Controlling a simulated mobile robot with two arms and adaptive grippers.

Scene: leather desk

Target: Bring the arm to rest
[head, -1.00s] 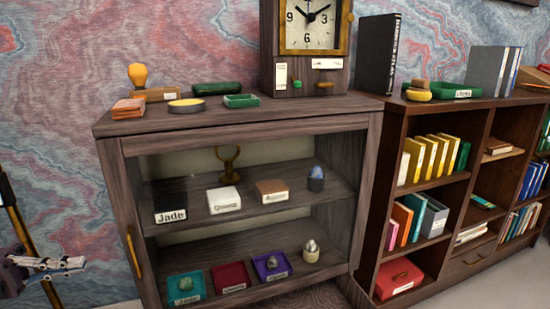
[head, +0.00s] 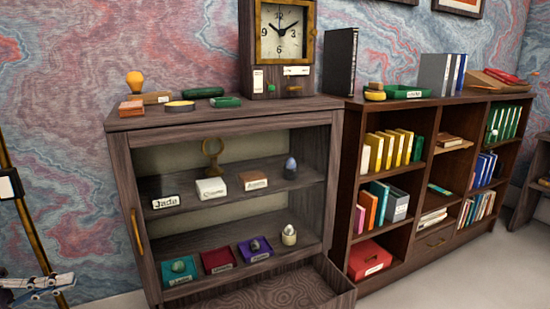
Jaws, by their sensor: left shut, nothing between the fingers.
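My left gripper (head: 42,287) is at the bottom left corner of the head view, low in front of the marbled wall. Its fingers are shut and empty. It is to the left of the display cabinet (head: 225,120) and apart from it. My right gripper is out of the picture.
The cabinet has a brass handle (head: 137,231) at its left edge and a pulled-out drawer (head: 300,289) at its base. Small labelled trays and stones stand on its shelves. A clock (head: 281,36) stands on top. A bookcase (head: 455,101) adjoins on the right.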

